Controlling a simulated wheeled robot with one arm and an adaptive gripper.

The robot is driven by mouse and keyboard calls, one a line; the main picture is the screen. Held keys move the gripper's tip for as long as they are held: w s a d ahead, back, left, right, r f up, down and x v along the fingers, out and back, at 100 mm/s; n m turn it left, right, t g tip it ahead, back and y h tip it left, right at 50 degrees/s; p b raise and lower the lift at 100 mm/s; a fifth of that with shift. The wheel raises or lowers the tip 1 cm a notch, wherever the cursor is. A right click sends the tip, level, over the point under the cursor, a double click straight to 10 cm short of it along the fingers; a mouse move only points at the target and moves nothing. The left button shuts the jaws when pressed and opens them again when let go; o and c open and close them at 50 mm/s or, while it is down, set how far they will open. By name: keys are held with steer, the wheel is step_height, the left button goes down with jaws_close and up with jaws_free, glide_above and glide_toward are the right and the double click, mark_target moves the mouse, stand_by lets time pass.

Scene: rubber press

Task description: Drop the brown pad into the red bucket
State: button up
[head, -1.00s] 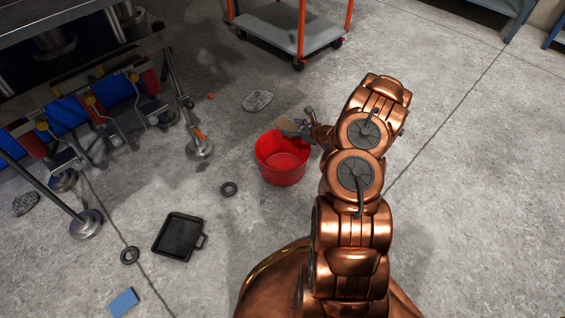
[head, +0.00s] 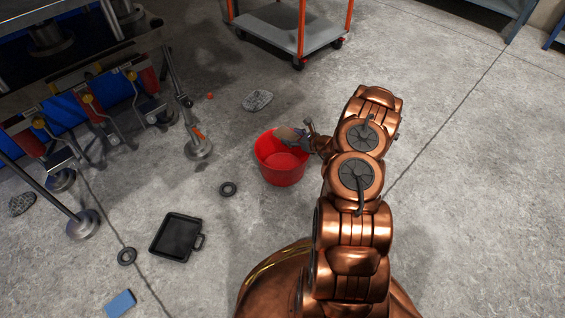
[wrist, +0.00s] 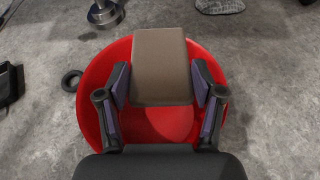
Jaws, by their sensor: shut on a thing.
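The brown pad (wrist: 160,68) is a flat block held between the two fingers of my gripper (wrist: 160,85) in the wrist view. The pad also shows in the head view (head: 287,134). The red bucket (head: 282,174) stands upright on the floor, and in the wrist view the bucket (wrist: 92,98) lies behind the pad. My gripper (head: 298,138) is shut on the pad over the far part of the bucket's opening. Part of the bucket's inside is hidden by the pad and gripper.
A black tray (head: 176,238), a blue block (head: 120,303), dark rings (head: 228,189) and a grey patterned piece (head: 257,100) lie on the floor. A press frame (head: 75,130) stands at the left, an orange-posted cart (head: 295,36) at the back. The floor right of my arm is clear.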

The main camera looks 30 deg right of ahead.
steer(key=o, duration=1.2)
steer(key=v, duration=1.2)
steer(key=shift+r, duration=0.15)
